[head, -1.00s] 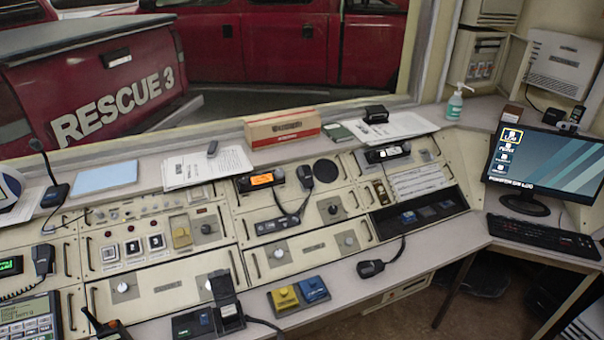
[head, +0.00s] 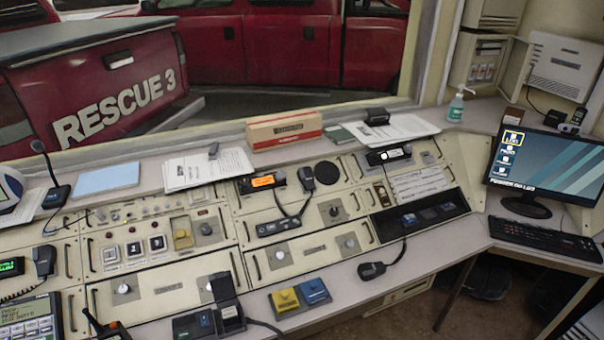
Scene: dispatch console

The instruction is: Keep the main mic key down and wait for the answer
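Neither of my grippers shows in the head view. A black gooseneck desk mic (head: 56,196) stands upright on the shelf at the far left. Other mics are a hand mic (head: 44,261) at the left edge, one (head: 306,179) beside the orange-lit radio (head: 262,181), and one (head: 371,271) lying on the desk's front ledge. I cannot tell which is the main mic. A yellow key (head: 285,301) and a blue key (head: 314,292) sit side by side on the front ledge. Nothing touches them, and I cannot tell whether either is down.
A black unit with a raised part (head: 229,318) stands at the front edge. A monitor (head: 541,166) and keyboard (head: 545,239) are at right. Papers (head: 207,168) and a box (head: 284,131) lie behind the console.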

